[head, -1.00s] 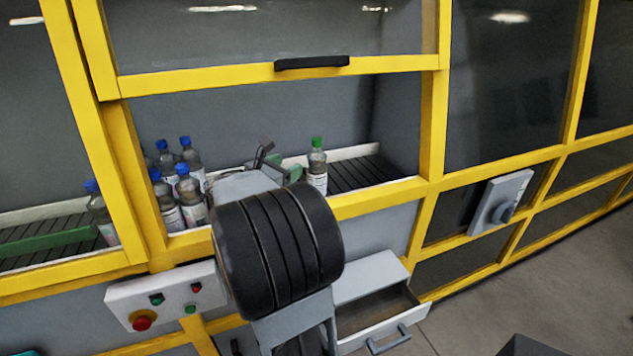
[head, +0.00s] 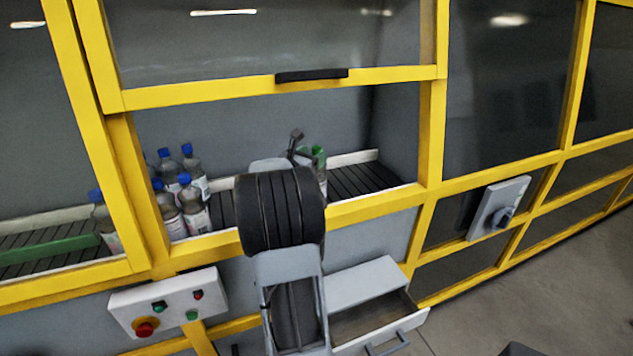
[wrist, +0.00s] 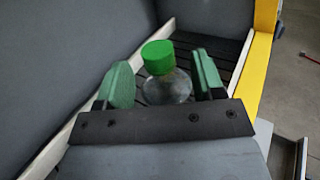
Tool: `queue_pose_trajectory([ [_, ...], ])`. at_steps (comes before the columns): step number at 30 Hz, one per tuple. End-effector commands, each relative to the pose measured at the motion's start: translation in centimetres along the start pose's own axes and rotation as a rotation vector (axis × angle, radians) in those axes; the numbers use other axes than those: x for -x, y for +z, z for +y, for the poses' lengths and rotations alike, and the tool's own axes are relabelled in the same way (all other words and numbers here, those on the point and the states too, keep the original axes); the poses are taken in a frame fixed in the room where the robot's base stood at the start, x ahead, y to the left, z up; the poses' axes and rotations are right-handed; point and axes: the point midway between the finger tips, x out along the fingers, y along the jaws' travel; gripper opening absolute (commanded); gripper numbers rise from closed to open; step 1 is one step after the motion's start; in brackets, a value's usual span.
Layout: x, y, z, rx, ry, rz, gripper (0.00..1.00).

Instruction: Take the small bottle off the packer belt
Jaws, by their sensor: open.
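The small bottle with a green cap (wrist: 158,57) stands upright between the two green fingers of my gripper (wrist: 162,85) in the wrist view. The fingers are open, with a gap on each side of the bottle. In the head view my arm hides most of the bottle (head: 322,166) and much of the gripper (head: 307,155). The packer belt (head: 362,179) is a dark roller bed with a pale rail behind it. It also shows in the wrist view (wrist: 222,50) beyond the bottle.
Several blue-capped bottles (head: 180,195) stand on the left part of the belt. A yellow frame (head: 375,202) borders the opening, with a raised yellow-edged panel (head: 280,88) above. A control box (head: 168,304) and an open drawer (head: 375,318) are below. The belt's right end is clear.

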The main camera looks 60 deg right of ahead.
Motion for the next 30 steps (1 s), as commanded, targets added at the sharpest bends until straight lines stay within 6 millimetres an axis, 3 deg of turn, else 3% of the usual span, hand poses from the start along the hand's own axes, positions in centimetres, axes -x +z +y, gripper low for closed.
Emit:
queue_pose_trajectory([
  [6,-2.2,0.1,0.1,-0.001,0.000,0.000,0.62],
  [15,-2.5,0.0,0.1,-0.001,0.001,0.000,0.62],
  [30,-2.5,0.0,0.1,-0.001,0.000,0.000,0.15],
])
